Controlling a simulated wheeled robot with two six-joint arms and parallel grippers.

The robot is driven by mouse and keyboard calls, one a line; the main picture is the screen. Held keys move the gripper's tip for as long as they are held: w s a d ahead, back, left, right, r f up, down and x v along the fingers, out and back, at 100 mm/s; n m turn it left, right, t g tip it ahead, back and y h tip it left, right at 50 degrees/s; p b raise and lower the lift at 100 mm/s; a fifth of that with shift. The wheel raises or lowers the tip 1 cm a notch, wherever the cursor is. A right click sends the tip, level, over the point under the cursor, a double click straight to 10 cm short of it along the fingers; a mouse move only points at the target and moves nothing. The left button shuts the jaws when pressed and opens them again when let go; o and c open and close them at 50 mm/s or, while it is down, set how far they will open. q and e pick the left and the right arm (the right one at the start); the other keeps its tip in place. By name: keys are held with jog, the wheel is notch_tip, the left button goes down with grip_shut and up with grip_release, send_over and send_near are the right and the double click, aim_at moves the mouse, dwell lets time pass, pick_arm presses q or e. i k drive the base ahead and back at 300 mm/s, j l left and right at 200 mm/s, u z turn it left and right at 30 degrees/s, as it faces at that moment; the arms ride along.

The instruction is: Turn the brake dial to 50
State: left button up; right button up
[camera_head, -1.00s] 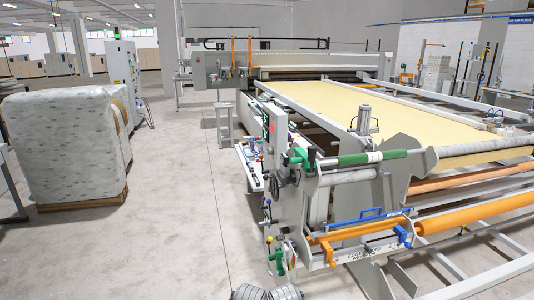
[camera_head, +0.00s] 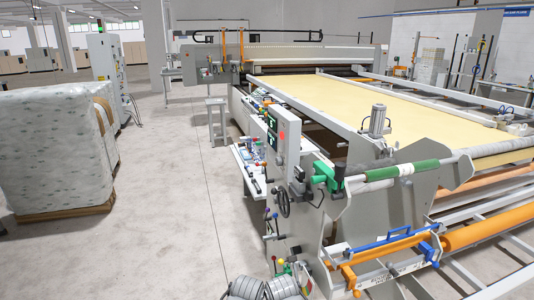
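The quilting machine's near end stands right of centre, with a grey upright control box (camera_head: 283,136) bearing a red button and dark displays. Below it is a black handwheel (camera_head: 283,202). A green clamp-like part (camera_head: 325,177) sits beside the green-and-white roller (camera_head: 400,171). Several small coloured knobs and levers line the machine's side. I cannot make out which part is the brake dial, and no number or pointer is readable. Neither of my grippers can be made out.
A white wrapped stack (camera_head: 55,150) on a pallet stands at left. Grey floor (camera_head: 170,220) is clear between it and the machine. An orange roller (camera_head: 490,228) and blue handle (camera_head: 385,240) jut out low at right. Grey ribbed shapes of unclear nature show at the bottom edge.

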aim_at(279, 160)
jog(key=i+j, duration=0.5)
jog(key=i, duration=0.2)
jog(key=i+j+z, duration=0.1)
jog(key=i+j, duration=0.4)
jog(key=i, duration=0.2)
